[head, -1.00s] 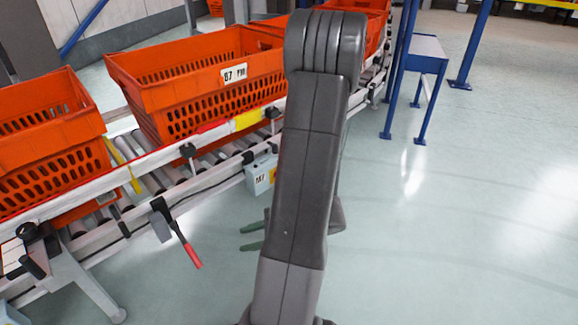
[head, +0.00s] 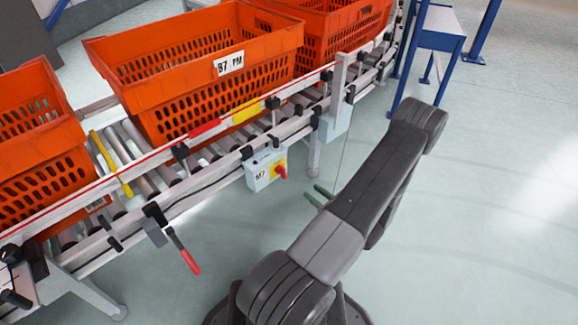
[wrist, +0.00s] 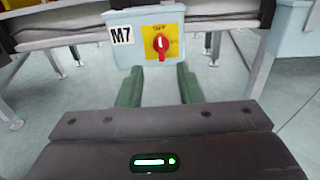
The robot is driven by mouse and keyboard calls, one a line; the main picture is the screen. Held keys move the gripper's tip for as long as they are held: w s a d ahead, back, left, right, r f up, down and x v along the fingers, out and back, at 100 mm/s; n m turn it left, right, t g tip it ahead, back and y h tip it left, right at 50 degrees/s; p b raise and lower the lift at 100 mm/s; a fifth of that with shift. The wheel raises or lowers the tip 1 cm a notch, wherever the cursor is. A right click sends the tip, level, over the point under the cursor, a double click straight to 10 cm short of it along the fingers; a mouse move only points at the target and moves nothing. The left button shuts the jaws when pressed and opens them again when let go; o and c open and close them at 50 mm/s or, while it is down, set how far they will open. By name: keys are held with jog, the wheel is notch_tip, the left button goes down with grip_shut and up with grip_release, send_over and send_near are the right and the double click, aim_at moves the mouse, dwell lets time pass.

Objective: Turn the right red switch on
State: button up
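The red rotary switch (head: 281,171) is on a yellow plate on the front of a pale grey-blue box (head: 260,177) marked M7, hung on the conveyor's side rail. In the wrist view the red knob (wrist: 161,45) stands near upright below small lettering that seems to read OFF. My gripper (head: 313,195) is to the right of the box and lower in the head view, apart from it. In the wrist view its green fingers (wrist: 158,85) are spread with nothing between them, and the knob is ahead of the gap. A red-handled lever (head: 183,251) hangs further left on the rail.
Orange totes (head: 175,95) stand on the roller conveyor. A grey post with a light box (head: 335,120) is on the rail right of the M7 box. Conveyor legs (head: 314,157) reach the floor. A blue-legged table (head: 436,27) stands at the back right. Open floor lies to the right.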

aim_at(286, 171)
jog(key=b+x, duration=0.3)
jog(key=x, duration=1)
jog(key=shift+w+a, duration=0.25)
grip_shut()
